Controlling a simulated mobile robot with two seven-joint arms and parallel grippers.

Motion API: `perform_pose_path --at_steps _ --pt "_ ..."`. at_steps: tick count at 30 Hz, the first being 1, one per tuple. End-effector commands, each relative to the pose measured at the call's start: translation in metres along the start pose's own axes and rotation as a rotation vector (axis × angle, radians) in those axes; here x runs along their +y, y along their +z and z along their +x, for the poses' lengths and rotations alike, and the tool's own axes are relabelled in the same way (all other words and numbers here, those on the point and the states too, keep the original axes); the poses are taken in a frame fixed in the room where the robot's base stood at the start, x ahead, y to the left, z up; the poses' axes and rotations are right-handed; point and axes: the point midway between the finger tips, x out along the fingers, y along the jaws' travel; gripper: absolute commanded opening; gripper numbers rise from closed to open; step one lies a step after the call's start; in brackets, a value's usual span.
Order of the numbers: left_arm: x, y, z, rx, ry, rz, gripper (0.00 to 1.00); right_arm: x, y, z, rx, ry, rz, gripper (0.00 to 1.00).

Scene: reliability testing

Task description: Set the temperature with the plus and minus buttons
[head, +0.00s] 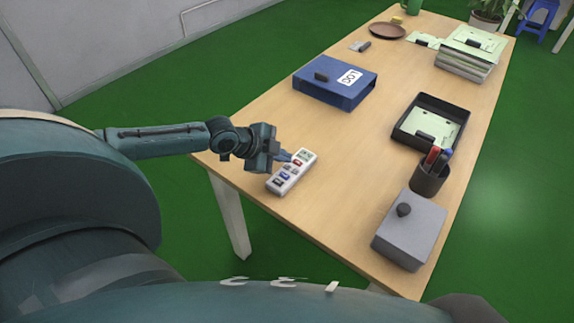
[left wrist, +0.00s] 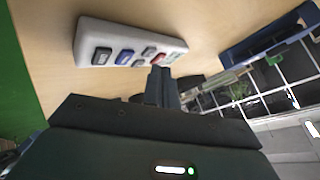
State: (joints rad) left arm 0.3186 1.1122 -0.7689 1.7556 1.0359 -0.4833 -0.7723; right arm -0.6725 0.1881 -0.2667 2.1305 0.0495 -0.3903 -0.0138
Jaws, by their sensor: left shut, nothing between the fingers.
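A white control panel (head: 291,173) with several small buttons in red, blue and dark grey lies on the table near its left edge. It also shows at the top of the left wrist view (left wrist: 128,44). My left gripper (head: 284,156) is shut and empty, and its fingertips are close beside the red button. In the left wrist view the shut fingertips (left wrist: 160,72) are just below the red button (left wrist: 157,59) and hide part of the panel's edge. I cannot tell whether they touch it. My right gripper is not in view.
On the wooden table (head: 330,215) are a blue LOG binder (head: 335,82), a black tray (head: 410,122) with paper, a pen cup (head: 428,178), a grey box (head: 409,229) with a dark knob, a paper stack (head: 467,60) and a brown plate (head: 387,31). The table's middle is clear.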

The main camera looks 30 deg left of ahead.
Motion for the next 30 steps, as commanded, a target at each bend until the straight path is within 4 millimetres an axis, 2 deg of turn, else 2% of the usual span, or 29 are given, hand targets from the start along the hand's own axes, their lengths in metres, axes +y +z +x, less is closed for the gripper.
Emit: perform_pose_path --at_steps 30 --pt "0.0060 0.0060 0.0082 0.000 0.000 0.000 0.00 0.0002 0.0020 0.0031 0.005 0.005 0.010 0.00"
